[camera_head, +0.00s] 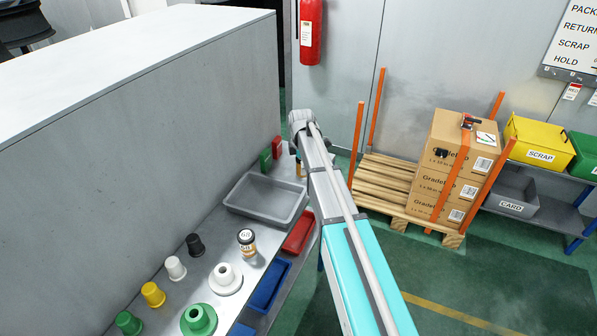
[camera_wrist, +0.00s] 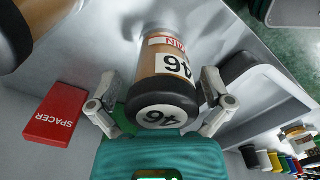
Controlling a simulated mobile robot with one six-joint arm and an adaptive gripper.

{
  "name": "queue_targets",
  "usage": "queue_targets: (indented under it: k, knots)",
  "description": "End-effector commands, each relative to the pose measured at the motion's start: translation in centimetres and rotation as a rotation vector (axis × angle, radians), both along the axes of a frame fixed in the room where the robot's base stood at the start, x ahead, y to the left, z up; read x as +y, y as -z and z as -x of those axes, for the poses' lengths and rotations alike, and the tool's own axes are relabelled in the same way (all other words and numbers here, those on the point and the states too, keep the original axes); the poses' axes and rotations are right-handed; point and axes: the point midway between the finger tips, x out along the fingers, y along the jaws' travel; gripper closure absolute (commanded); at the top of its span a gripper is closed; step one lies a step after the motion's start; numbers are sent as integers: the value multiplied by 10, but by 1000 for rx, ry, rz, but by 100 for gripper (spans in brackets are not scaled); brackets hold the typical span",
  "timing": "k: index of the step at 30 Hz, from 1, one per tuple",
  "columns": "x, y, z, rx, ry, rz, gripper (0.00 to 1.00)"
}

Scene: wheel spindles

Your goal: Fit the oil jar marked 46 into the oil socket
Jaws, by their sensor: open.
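The oil jar marked 46 (camera_wrist: 168,72) is amber with a black cap, and its number shows on the cap and on the label. My gripper (camera_wrist: 160,85) is open, with one finger on each side of the jar near its cap. I cannot tell whether either finger touches it. In the head view, a small amber piece (camera_head: 299,169) shows beside my arm, which hides most of that spot. A second amber jar (camera_wrist: 40,15) is cut off at the wrist view's upper left. I cannot pick out the oil socket in either view.
A red SPACER block (camera_wrist: 58,115) lies left of my gripper. A grey tray (camera_head: 232,209) stands along the bench.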

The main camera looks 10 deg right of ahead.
Motion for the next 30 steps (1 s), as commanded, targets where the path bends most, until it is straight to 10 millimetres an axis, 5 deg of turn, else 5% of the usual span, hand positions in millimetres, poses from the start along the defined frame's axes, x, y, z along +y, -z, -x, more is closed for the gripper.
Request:
queue_targets:
  k: [17, 30]
  knots:
    - [0, 0, 0, 0, 0, 0, 0]
    - [0, 0, 0, 0, 0, 0, 78]
